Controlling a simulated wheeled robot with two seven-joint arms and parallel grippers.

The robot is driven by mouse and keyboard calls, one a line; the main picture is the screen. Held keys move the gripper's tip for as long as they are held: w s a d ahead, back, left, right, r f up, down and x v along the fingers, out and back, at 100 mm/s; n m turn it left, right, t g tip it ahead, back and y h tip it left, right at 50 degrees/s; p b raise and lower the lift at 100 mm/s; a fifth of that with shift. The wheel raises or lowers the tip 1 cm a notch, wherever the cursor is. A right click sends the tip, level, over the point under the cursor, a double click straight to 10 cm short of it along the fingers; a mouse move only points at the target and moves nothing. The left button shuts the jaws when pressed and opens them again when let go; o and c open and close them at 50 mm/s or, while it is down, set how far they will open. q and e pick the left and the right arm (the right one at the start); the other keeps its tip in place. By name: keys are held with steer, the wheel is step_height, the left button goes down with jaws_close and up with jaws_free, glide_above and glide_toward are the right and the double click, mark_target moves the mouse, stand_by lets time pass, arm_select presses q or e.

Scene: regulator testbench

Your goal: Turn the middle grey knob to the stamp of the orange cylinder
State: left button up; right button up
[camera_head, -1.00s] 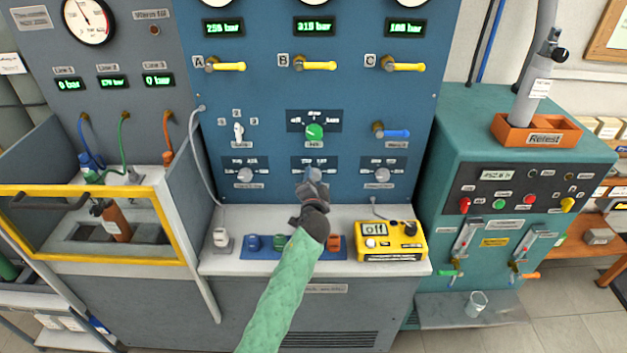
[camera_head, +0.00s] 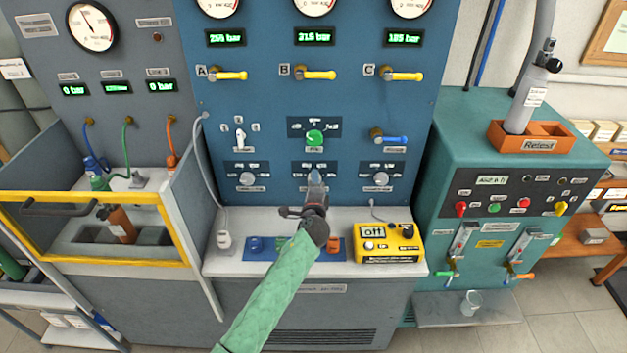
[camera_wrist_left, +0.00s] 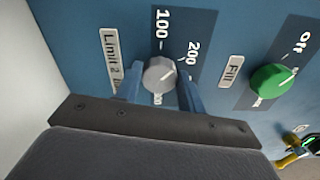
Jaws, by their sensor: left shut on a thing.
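The middle grey knob (camera_wrist_left: 160,75) sits on a dark plate marked 100 and 200, beside a label reading Limit 2, in the left wrist view. Its pointer line is toward the 200 side. My left gripper (camera_wrist_left: 158,92) has its two blue fingers on either side of the knob and is shut on it. The orange cylinder (camera_head: 119,224) leans in a recess behind the yellow-framed guard at the left. Its stamp is too small to read. My right gripper is not in view.
Grey knobs stand left (camera_head: 247,179) and right (camera_head: 381,179) of the middle one. The green Fill knob (camera_head: 315,138) is just above. A yellow meter reading off (camera_head: 388,243) stands on the ledge at right, beside a blue tray (camera_head: 275,249).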

arm_select(q)
steer(key=shift+m+p, duration=0.75)
steer(key=shift+m, duration=0.85)
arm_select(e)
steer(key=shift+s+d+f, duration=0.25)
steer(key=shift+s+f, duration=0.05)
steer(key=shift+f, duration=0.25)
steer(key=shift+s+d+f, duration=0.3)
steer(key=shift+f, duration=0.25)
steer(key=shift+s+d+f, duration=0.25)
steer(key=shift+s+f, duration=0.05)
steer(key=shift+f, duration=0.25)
arm_select(q)
steer(key=o, duration=1)
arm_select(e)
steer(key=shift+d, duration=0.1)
arm_select(q)
steer(key=shift+s, duration=0.1)
steer(key=s+b, duration=0.2)
steer(key=s, duration=0.5)
steer(key=shift+s+b, duration=0.35)
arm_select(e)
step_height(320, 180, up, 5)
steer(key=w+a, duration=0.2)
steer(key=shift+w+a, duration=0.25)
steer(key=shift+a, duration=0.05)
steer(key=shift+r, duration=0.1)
